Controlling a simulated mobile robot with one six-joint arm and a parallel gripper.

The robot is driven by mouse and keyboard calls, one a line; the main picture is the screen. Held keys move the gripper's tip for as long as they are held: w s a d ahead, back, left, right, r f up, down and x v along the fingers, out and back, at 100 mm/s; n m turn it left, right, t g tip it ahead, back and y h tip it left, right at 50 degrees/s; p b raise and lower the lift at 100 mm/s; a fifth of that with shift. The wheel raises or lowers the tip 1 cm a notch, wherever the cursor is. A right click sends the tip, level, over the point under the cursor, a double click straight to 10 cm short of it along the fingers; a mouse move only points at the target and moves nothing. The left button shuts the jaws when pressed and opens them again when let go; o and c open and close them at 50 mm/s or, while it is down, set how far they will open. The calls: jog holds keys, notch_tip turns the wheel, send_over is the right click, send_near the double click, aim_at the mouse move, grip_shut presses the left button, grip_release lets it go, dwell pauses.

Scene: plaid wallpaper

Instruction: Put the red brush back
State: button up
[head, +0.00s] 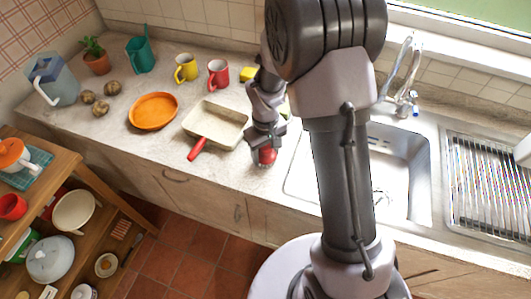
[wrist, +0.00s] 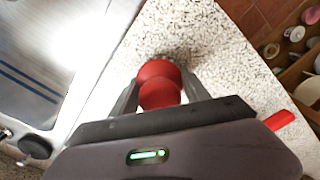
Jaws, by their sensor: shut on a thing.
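The red brush (wrist: 160,84) is between the two fingers of my gripper (wrist: 158,98) in the wrist view, and the fingers are shut on it. In the head view the red brush (head: 266,156) shows below my gripper (head: 266,142), close to the countertop's front edge, left of the sink. Its lower end is at or just above the speckled counter; I cannot tell whether it touches. Much of the brush is hidden by the gripper.
The steel sink (head: 405,180) lies right of my gripper. A cream pan (head: 222,122) with a red handle stands to its left, then an orange plate (head: 153,111). Red (head: 218,74) and yellow (head: 186,68) mugs stand behind. A wooden shelf (head: 60,165) is at far left.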

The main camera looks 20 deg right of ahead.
jog(key=shift+f, duration=0.15)
jog(key=o, duration=1.3)
notch_tip(320, 180, up, 13)
jog(key=p, duration=0.3)
jog(key=shift+p, duration=0.35)
jog(key=s+a+r+m+t, duration=0.1)
jog(key=s+r+m+t, duration=0.1)
jog(key=s+r, duration=0.4)
jog(key=s+a+r+m+t+y, duration=0.1)
jog(key=s+r+m+t, duration=0.1)
jog(key=s+r, duration=0.4)
jog(key=s+a+r+m+t+y, duration=0.1)
jog(key=s+a+r+m, duration=0.1)
jog(key=s+r, duration=0.3)
jog(key=shift+s+r+m+t, duration=0.2)
jog(key=shift+s+m, duration=0.15)
jog(key=shift+s, duration=0.25)
jog(key=shift+s+r+m+t, duration=0.2)
jog(key=shift+s+m, duration=0.15)
jog(key=shift+s, duration=0.2)
